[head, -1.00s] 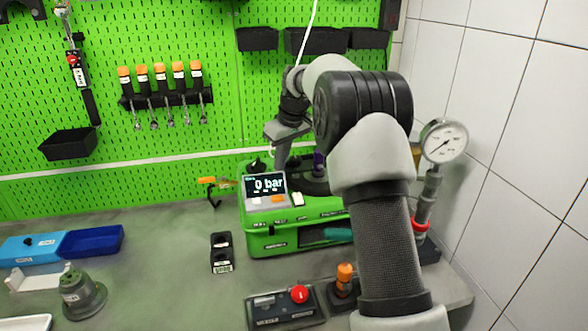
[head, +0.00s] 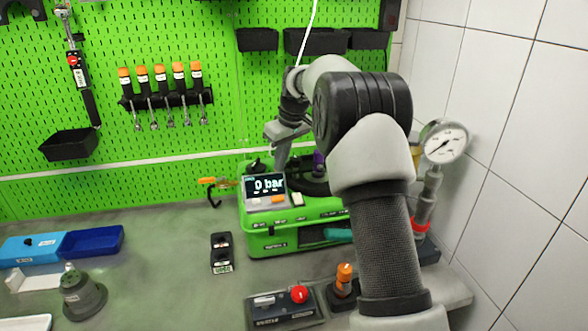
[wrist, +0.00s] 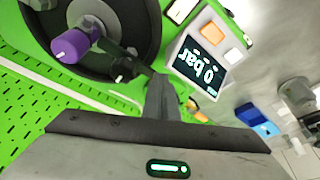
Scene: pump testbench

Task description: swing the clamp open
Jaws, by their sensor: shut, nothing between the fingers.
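The green pump testbench (head: 290,240) stands on the bench with its display reading 0 bar. On its top is a round black well, where a purple knob (wrist: 72,46) sits on a pale round part in the wrist view. The purple also shows in the head view (head: 318,161), partly behind my arm. A dark bar (wrist: 128,66) runs from near the knob towards my fingers; whether it is the clamp I cannot tell. My gripper (wrist: 163,98) is shut with nothing held, just above the unit beside the display. Whether it touches the bar is unclear.
A pressure gauge (head: 443,142) on a pipe stands right of the unit, near the tiled wall. A control box with a red button (head: 299,294) and an orange-topped part (head: 344,272) stand in front. An orange-handled hook (head: 219,182) is at left.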

